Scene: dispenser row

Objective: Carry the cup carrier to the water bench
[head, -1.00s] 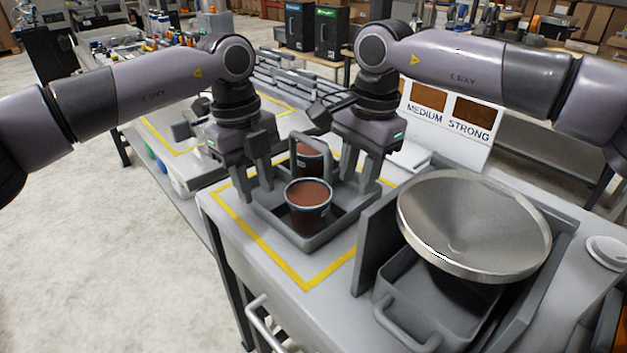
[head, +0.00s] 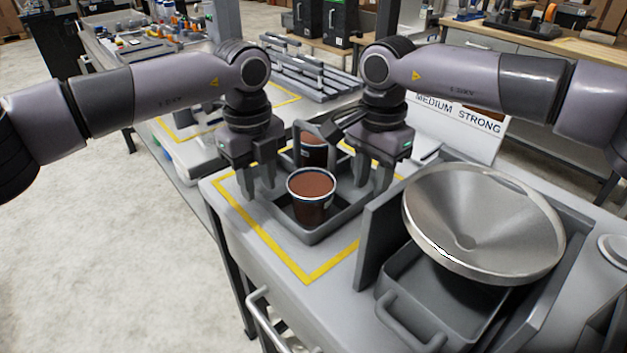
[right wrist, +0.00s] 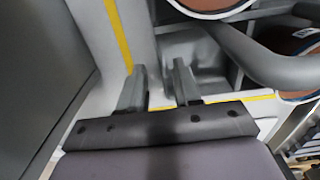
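The cup carrier (head: 312,237) is a grey tray with an upright handle (head: 317,136). It stands inside a yellow outline on the grey bench. A front cup (head: 311,186) and a back cup (head: 313,152), both with brown contents, stand upright in it; the handle partly hides the back one. My left gripper (head: 258,195) is at the carrier's left wall, fingers apart. My right gripper (head: 373,186) is at its right wall; in the right wrist view its fingers (right wrist: 160,75) are apart, with the wall's edge between them. Contact at the left wall is unclear.
A large metal dish (head: 483,225) sits over a grey bin (head: 440,300) right of the carrier, beside an upright dark panel (head: 380,235). A "MEDIUM STRONG" sign (head: 458,115) stands behind. Another bench with racks (head: 310,70) lies beyond. Floor at left is clear.

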